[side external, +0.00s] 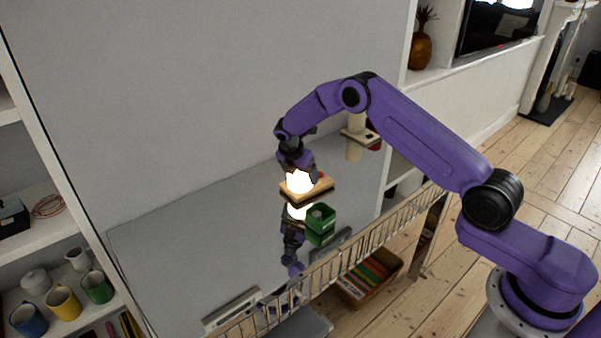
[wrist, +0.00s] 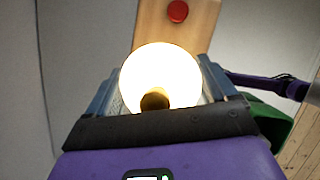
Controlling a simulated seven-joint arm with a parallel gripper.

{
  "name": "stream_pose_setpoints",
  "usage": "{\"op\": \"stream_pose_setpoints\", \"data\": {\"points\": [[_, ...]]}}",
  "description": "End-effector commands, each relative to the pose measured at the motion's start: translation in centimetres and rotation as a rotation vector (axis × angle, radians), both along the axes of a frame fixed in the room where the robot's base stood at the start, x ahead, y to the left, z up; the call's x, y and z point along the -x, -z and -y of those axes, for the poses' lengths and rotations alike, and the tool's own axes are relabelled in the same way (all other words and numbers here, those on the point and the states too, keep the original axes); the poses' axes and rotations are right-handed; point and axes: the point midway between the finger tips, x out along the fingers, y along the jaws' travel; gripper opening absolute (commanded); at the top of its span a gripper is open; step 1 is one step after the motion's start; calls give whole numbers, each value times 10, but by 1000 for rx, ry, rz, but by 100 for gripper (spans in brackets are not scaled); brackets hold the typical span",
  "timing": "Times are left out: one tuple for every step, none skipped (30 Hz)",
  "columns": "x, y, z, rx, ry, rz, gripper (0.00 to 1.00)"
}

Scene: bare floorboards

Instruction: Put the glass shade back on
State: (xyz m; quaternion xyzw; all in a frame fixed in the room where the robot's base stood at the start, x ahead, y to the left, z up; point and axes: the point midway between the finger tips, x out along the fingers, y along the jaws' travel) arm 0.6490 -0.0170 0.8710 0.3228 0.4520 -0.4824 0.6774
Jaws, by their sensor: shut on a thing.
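The glass shade (side external: 298,182) is a glowing white globe. My gripper (side external: 297,171) points down and is shut on it, with a finger on each side in the wrist view (wrist: 160,84). The globe (wrist: 160,72) fills the space between the fingers there, with a small dark round spot low on it. A wooden lamp base (side external: 322,187) lies right at the globe's underside; in the wrist view it is a tan board (wrist: 150,25) with a red button (wrist: 178,11). I cannot tell whether the globe touches or is seated on the base.
A green open box (side external: 320,226) stands close in front of the base. A railing (side external: 345,262) runs along the front.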

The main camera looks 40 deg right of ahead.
Motion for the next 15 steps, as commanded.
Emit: {"op": "stream_pose_setpoints", "data": {"points": [[0,0,0,0,0,1,50],[0,0,0,0,0,1,50],[0,0,0,0,0,1,88],[0,0,0,0,0,1,98],[0,0,0,0,0,1,100],[0,0,0,0,0,1,100],[0,0,0,0,0,0,100],[0,0,0,0,0,0,100],[0,0,0,0,0,0,100],[0,0,0,0,0,-1,100],[0,0,0,0,0,0,100],[0,-1,0,0,0,0,100],[0,-2,0,0,0,0,100],[0,-4,0,0,0,0,100],[0,-6,0,0,1,0,100]]}}
